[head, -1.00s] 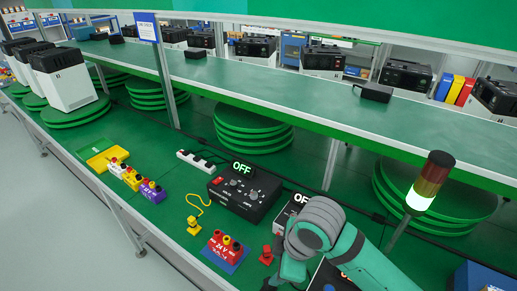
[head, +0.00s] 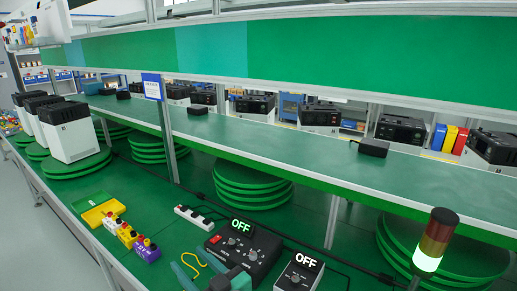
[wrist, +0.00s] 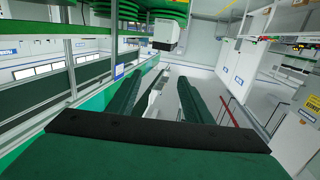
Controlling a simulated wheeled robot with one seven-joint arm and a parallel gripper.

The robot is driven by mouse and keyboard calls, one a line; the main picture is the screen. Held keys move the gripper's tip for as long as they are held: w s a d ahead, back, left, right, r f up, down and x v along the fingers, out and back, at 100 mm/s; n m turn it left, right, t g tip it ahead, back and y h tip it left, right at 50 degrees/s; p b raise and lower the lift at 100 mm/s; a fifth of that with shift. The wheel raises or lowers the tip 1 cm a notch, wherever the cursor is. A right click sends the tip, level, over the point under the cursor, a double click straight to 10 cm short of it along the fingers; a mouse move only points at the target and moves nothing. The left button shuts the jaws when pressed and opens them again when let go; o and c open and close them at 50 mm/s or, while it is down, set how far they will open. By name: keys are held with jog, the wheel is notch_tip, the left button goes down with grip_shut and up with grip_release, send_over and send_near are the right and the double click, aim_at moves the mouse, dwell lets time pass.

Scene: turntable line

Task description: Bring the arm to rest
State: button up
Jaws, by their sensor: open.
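My gripper (wrist: 158,92) is open in the wrist view, its two dark green fingers apart. I see nothing held between them; a white shape between them looks like background. In the head view, teal parts of my gripper (head: 203,269) show at the bottom edge, over the front of the green bench, in front of a black control box (head: 252,252) and near a yellow cable (head: 193,259). Most of my arm is out of the head view. I cannot tell whether the gripper touches the cable.
A second box (head: 300,274) also reads OFF. A stack light (head: 437,240) glows at its base on the right. A power strip (head: 195,216), a yellow tray (head: 98,211) and coloured connector blocks (head: 129,236) lie on the bench. A green upper shelf (head: 270,140) runs above.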

jog(key=s+d+f+m+t+h, duration=0.2)
jog(key=s+d+f+m+h, duration=0.2)
jog(key=s+f+m+h, duration=0.45)
jog(key=s+d+f+m+t+h, duration=0.3)
jog(key=s+d+f+m, duration=0.15)
jog(key=f, duration=0.65)
jog(key=s+d+f+n+g, duration=0.1)
jog(key=s+d+f+n, duration=0.1)
jog(key=s, duration=0.9)
jog(key=s+d+f+n+g, duration=0.1)
jog(key=s+d, duration=0.4)
jog(key=s, duration=0.7)
jog(key=shift+d+f+n+h, duration=0.2)
jog(key=shift+f+n+h, duration=0.35)
jog(key=shift+f, duration=0.4)
